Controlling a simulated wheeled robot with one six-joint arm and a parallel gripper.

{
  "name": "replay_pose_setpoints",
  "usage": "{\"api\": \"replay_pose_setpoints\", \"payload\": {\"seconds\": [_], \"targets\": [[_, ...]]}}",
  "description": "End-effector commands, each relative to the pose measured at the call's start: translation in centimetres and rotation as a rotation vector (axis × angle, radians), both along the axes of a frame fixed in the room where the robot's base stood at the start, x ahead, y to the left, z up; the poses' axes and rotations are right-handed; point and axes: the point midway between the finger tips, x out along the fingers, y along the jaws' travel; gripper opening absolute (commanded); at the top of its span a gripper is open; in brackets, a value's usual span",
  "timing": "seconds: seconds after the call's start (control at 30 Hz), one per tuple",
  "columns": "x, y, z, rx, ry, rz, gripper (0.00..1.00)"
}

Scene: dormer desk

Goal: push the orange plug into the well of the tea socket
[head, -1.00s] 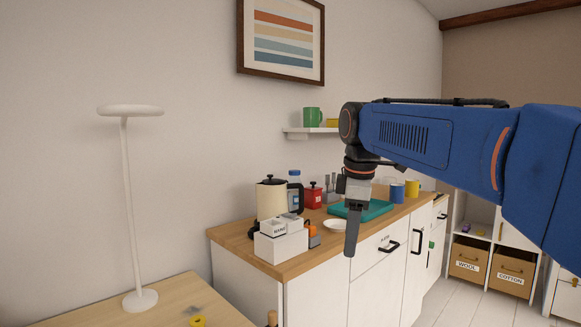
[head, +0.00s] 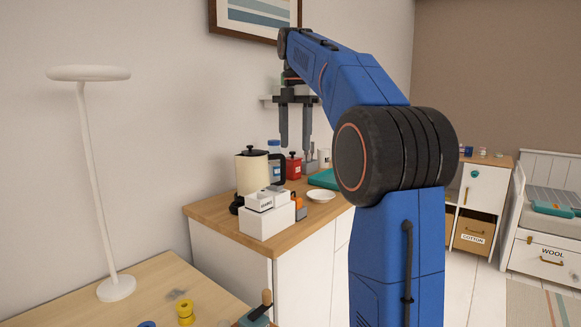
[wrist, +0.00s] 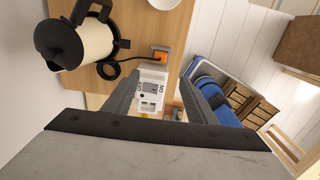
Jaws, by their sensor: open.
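The orange plug (head: 299,209) stands on the wooden counter, against the right side of a stepped white block (head: 267,221). In the wrist view the orange plug (wrist: 160,58) sits with a grey part just beyond the white block (wrist: 152,86). The block carries dark lettering and slots; I cannot read a tea label or tell which opening is the well. My gripper (head: 295,148) is open, empty and pointing down, high above the counter. In the wrist view its fingers (wrist: 164,78) spread on either side of the block, apart from it.
A cream kettle (head: 251,173) with a black handle stands behind the block, its black cord looped beside it. A white dish (head: 321,196), a red canister (head: 293,167) and a teal tray (head: 325,179) are further right. A tall white lamp (head: 116,288) stands on the nearer desk.

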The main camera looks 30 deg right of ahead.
Motion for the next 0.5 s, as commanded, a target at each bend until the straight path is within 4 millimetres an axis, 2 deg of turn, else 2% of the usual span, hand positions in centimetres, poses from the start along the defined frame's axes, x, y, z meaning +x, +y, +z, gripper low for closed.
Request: {"api": "replay_pose_setpoints", "payload": {"seconds": [0.5], "targets": [[-0.1, 0.1, -7.9, 0.001, 0.001, -0.002, 0.52]]}}
